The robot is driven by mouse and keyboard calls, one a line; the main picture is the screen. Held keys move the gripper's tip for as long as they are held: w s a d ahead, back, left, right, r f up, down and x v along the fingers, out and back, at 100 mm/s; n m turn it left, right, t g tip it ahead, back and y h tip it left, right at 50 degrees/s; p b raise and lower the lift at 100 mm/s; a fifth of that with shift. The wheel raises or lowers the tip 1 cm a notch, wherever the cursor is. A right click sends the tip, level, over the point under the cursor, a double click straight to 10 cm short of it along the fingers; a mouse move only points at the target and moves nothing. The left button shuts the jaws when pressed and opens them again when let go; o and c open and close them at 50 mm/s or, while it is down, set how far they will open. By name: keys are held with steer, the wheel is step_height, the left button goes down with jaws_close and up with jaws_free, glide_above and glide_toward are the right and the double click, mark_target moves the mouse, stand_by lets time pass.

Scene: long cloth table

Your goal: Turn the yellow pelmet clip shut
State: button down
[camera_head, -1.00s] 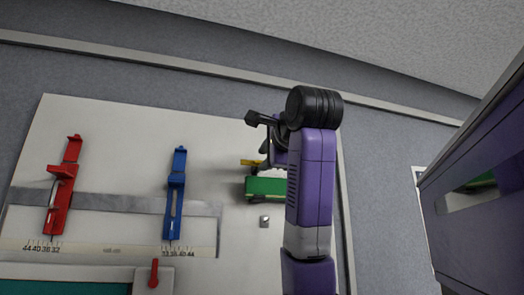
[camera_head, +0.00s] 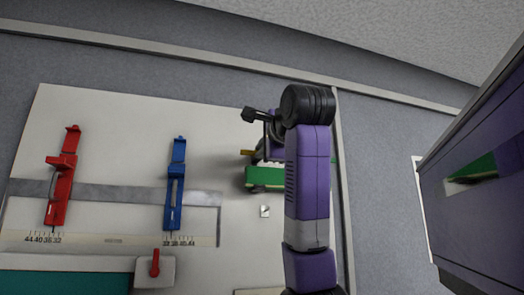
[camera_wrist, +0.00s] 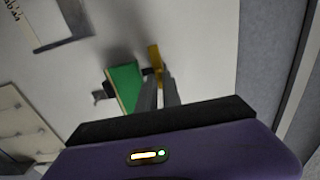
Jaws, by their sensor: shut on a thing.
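The yellow clip (camera_wrist: 155,59) shows in the wrist view as a short bar at the tips of my gripper's fingers. My gripper (camera_wrist: 160,80) is shut on it, with the fingers close together. In the head view only an end of the yellow clip (camera_head: 246,152) shows, left of my purple arm and just above a green block; my arm and wrist hide the rest. The green block (camera_wrist: 124,86) lies just left of the fingers in the wrist view. How far the clip is turned cannot be told.
On the pale board (camera_head: 110,110), a red slider (camera_head: 62,180) and a blue slider (camera_head: 175,190) stand on a grey rail to the left. A red lever (camera_head: 155,263) sits lower down. A small metal plate (camera_head: 265,211) is below the green block (camera_head: 264,177).

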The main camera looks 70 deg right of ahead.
steer(key=shift+f, duration=0.1)
steer(key=shift+s+d+f+n+b, duration=0.1)
steer(key=shift+n+b, duration=0.6)
steer(key=shift+n, duration=2.25)
steer(key=shift+d+f+n+b, duration=0.1)
steer(key=shift+n+b, duration=0.6)
steer(key=shift+n, duration=2.3)
steer(key=shift+s+f+n+b, duration=0.1)
steer(key=shift+n+b, duration=0.6)
steer(key=shift+n, duration=2.25)
steer(key=c, duration=1.5)
jaws_free()
steer(key=shift+r, duration=0.1)
steer(key=shift+a, duration=0.1)
